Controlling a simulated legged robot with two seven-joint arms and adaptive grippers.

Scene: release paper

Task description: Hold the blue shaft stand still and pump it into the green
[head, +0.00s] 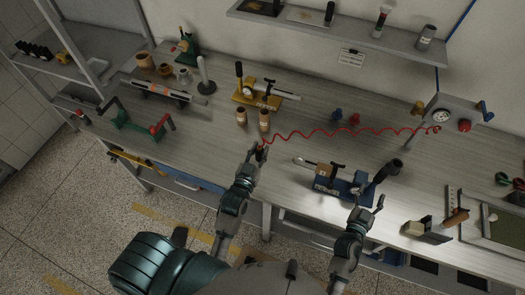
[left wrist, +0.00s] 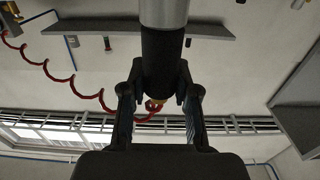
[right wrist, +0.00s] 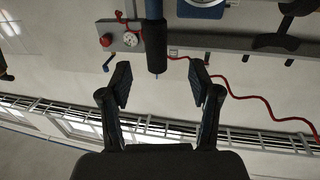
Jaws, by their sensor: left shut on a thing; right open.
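The blue stand (head: 342,186) sits on the bench at the right, with a tan and black part on top and a black cylindrical grip (head: 393,167) angled up at its right end. My right gripper (head: 368,204) is open and empty in front of it; in the right wrist view a black grip on a blue shaft (right wrist: 156,45) shows beyond the fingertips. My left gripper (head: 258,151) is shut on a black cylinder with a silver upper part (left wrist: 162,60), at the red coiled hose's end. A green stand (head: 137,126) with a red handle stands at the left.
The red coiled hose (head: 340,132) runs across the bench to a grey gauge box (head: 447,116) at the right. A yellow stand (head: 262,94) and two tan cylinders stand at mid bench. Small blue and red parts lie near the hose.

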